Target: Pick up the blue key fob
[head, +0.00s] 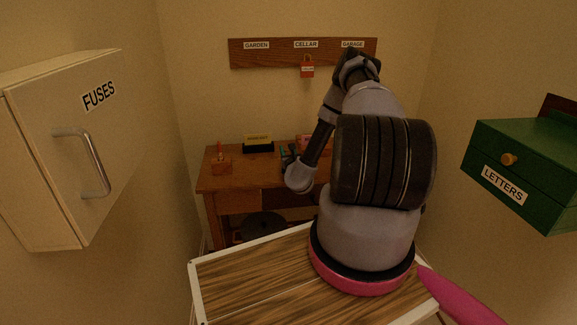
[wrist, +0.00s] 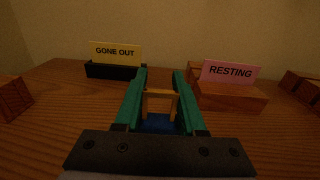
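A small blue thing (wrist: 158,123), likely the blue key fob, shows low between my gripper's fingers in the wrist view. A tan arch-shaped piece (wrist: 160,93) stands just beyond or on it and nearly fills the gap. My gripper (wrist: 160,72) has two long green fingers, apart and pointing forward low over the desk. I cannot tell whether they touch the blue thing. In the head view my gripper (head: 290,155) is over the brown desk (head: 235,181), small and partly behind my arm; the blue thing cannot be made out there.
A black holder (wrist: 112,72) with a yellow GONE OUT sign stands ahead left. A wooden block (wrist: 230,96) with a pink RESTING sign is close right. A reddish-brown block (wrist: 12,98) is left. A fuse cabinet (head: 70,150) and green letter box (head: 520,170) flank the room.

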